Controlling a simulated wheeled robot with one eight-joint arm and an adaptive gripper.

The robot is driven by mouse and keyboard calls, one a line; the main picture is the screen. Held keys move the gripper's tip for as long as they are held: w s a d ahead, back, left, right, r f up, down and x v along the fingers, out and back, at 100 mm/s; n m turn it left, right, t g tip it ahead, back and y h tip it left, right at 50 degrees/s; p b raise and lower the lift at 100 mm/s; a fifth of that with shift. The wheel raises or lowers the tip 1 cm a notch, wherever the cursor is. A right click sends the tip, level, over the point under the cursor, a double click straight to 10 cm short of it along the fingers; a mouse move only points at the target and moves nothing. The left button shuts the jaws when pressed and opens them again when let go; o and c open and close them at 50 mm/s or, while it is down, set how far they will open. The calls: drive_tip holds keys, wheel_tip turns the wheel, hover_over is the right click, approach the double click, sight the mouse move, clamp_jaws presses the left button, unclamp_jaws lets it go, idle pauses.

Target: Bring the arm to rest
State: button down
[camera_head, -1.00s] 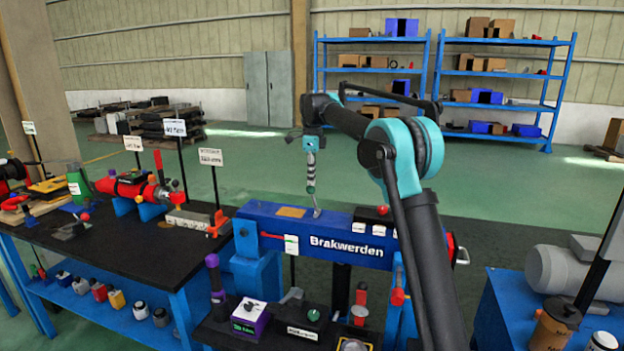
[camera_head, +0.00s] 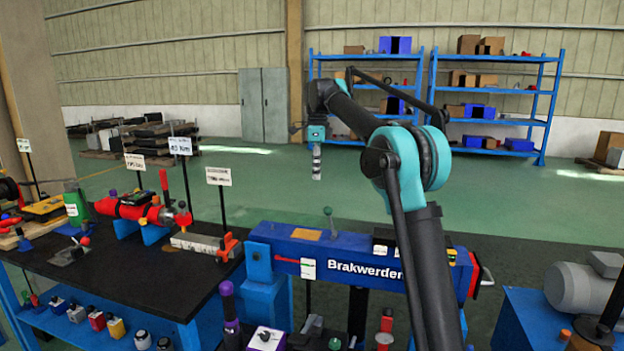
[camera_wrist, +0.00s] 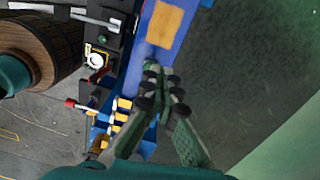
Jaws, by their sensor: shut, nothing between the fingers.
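My arm reaches up and over the blue stand marked Brakwerden (camera_head: 400,268). My gripper (camera_head: 316,177) hangs from the arm's end, pointing down, above the stand and apart from it in the head view. A small lever with a green knob (camera_head: 328,211) stands upright on the stand, just below my gripper in the picture. In the wrist view the fingers (camera_wrist: 154,72) meet at their tips, shut and empty. The stand's blue top with its tan pad (camera_wrist: 165,24) lies beyond them.
A black-topped bench (camera_head: 110,275) with red tools and several sign posts is at the left. A grey motor (camera_head: 582,293) sits on a blue bench at the right. Blue shelves (camera_head: 490,105) stand far back. Green floor behind the stand is clear.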

idle(0.3)
drive_tip(key=s+d+f+n+t, duration=0.1)
drive_tip(key=s+d+f+n, duration=0.3)
drive_tip(key=s+d+f, duration=0.3)
drive_tip(key=s+d+f+n+t, duration=0.1)
drive_tip(key=s+d+f+n, duration=0.4)
drive_tip(key=s+d+f, duration=0.2)
drive_tip(key=s+d+f+n+t, duration=0.1)
drive_tip(key=s+d+f+n, duration=0.4)
drive_tip(key=s+d+f, duration=0.2)
drive_tip(key=shift+s+d+f+t, duration=0.1)
drive_tip(key=shift+s+f+t, duration=0.05)
drive_tip(key=shift+s+f, duration=0.6)
drive_tip(key=shift+s+d+f+t, duration=0.15)
drive_tip(key=shift+s+f, duration=0.4)
drive_tip(key=shift+s, duration=0.4)
drive_tip(key=s+d+f+n, duration=0.1)
drive_tip(key=s+f+n, duration=0.1)
drive_tip(key=s+f, duration=0.3)
drive_tip(key=s+d+f+n+t, duration=0.1)
drive_tip(key=s+d+f+n, duration=0.1)
drive_tip(key=s+f, duration=0.3)
drive_tip(key=s, duration=0.3)
drive_tip(key=shift+s+d+n, duration=0.3)
drive_tip(key=shift+s+n, duration=0.1)
